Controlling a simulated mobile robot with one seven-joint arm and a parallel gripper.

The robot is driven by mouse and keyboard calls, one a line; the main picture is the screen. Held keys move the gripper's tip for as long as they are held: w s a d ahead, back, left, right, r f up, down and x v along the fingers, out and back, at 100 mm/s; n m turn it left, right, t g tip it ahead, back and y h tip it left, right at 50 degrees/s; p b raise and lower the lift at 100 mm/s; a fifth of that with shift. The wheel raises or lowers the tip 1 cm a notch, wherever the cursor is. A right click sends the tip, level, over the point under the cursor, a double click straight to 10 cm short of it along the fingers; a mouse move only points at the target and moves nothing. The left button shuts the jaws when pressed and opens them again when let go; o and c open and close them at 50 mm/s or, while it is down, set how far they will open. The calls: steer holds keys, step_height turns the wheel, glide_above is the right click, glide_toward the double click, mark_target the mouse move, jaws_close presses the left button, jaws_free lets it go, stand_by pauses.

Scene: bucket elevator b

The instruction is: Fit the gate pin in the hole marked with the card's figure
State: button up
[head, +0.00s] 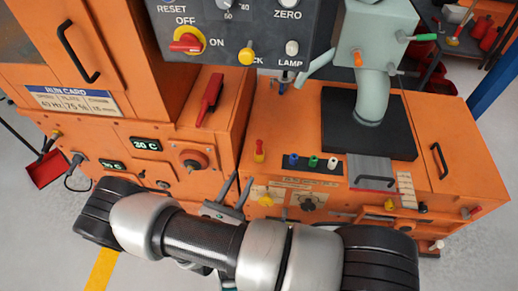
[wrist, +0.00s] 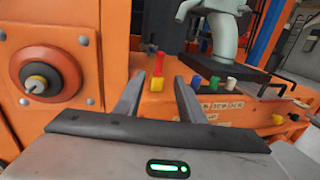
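The run card (head: 72,99) is on the orange cabinet at the left in the head view; its small print reads roughly "40 Hz 75%", the rest unclear. A small red-topped pin with a yellow base (head: 259,151) stands on the orange deck; it also shows in the wrist view (wrist: 157,74). I cannot tell for sure that it is the gate pin. A pale marked strip (head: 406,190) lies at the deck's right; its figures and any holes are too small to read. My gripper (head: 242,178) is open and empty, its fingers (wrist: 159,80) pointing toward the red-topped pin, apart from it.
Blue, green and white knobs (head: 313,161) stand right of the pin. A grey spout (head: 372,95) rises from a black plate (head: 368,135). A control box (head: 240,35) overhangs the deck. A red lever (head: 210,98) and a round red-rimmed knob (wrist: 45,77) are at left.

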mark_target(258, 148)
steer(key=b+x, duration=0.1)
steer(key=x, duration=0.9)
steer(key=shift+w+d, duration=0.2)
steer(key=shift+w, duration=0.05)
steer(key=shift+b+x, duration=0.7)
steer(key=shift+x, duration=2)
steer(key=shift+a+f, duration=0.1)
steer(key=shift+c, duration=0.4)
jaws_close()
